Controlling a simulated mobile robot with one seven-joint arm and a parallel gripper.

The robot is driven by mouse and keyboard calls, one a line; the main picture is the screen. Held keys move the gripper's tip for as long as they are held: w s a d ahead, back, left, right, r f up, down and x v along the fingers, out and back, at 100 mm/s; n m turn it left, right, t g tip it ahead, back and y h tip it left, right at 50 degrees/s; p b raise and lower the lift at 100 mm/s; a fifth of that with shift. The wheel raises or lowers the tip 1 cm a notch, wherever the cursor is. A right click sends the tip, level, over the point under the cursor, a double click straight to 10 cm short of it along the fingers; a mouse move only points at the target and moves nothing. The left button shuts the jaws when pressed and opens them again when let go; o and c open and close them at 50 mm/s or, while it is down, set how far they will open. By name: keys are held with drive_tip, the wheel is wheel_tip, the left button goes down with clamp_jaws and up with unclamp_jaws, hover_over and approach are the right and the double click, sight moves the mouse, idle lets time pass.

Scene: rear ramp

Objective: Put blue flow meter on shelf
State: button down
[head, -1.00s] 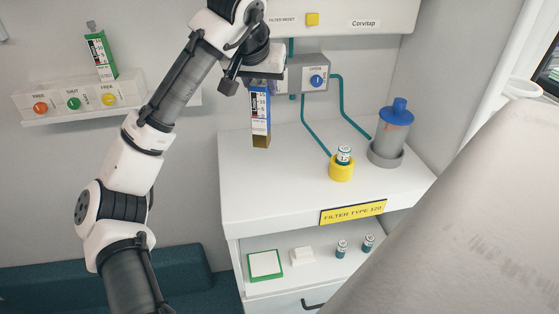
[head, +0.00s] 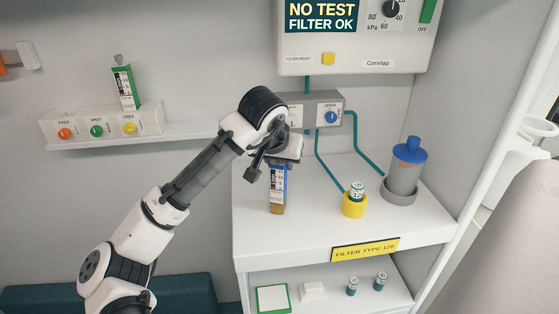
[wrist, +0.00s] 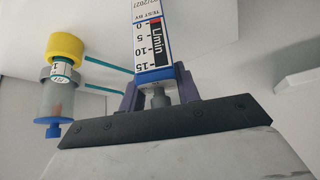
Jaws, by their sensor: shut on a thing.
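The blue flow meter (head: 278,185) is a tall narrow block with a blue body, a white scale and a brownish lower end. It hangs upright from my gripper (head: 280,160) over the left part of the white counter (head: 320,225). I cannot tell whether its lower end touches the counter. In the wrist view my gripper's purple fingers (wrist: 159,92) are shut on the meter's blue end (wrist: 155,73), around a grey stem. A wall shelf (head: 180,134) at left carries a panel with FREE, SHUT and FREE buttons and a green flow meter (head: 125,88).
A yellow cup (head: 354,206) holding a vial and a grey canister with a blue top (head: 408,165) stand right on the counter. A grey valve box (head: 330,118) with teal tubes is behind. The lower shelf (head: 333,300) holds a green-edged pad, a white block and vials.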

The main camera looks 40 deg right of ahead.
drive_tip(key=shift+f, duration=0.15)
drive_tip(key=c, duration=1)
unclamp_jaws()
drive_tip(key=shift+r, duration=0.2)
drive_tip(key=b+v, duration=0.1)
drive_tip(key=v, duration=1.1)
